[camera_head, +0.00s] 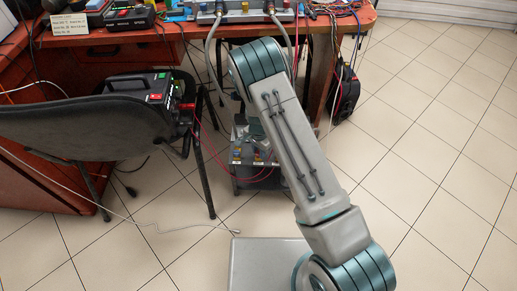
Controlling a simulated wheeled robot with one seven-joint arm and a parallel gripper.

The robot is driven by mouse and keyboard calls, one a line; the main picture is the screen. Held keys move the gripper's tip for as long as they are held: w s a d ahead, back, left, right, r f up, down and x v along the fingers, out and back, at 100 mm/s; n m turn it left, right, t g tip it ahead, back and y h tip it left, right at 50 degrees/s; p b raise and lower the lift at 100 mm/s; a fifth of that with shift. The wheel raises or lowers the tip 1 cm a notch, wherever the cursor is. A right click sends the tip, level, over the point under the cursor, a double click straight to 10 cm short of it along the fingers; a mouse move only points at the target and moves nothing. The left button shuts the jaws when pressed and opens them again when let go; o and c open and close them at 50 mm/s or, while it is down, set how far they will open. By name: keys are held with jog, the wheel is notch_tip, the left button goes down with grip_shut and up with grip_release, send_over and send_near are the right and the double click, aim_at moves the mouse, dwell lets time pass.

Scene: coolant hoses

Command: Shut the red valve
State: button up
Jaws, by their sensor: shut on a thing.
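A grey manifold block (240,18) stands at the front edge of the desk, at the top of the view. Small coloured caps or handles line its top. A red one (288,11), which may be the red valve, is at its right end. It is too small to tell whether it is open or shut. Grey hoses (211,45) curve down from the block. My arm rises from the lower right to its elbow, just below the block. My gripper does not show; the elbow and upper arm hide what lies behind them.
A red-brown desk (110,50) carries instruments and cables. A black chair (90,128) with a device on it stands at the left. A low grey unit (248,178) with red cables sits on the floor under the desk. Tiled floor at the right is clear.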

aim_at(258, 153)
jog(key=shift+m, duration=0.5)
jog(key=o, duration=1)
notch_tip(258, 153, up, 14)
jog(key=p, duration=0.4)
jog(key=shift+f, duration=0.1)
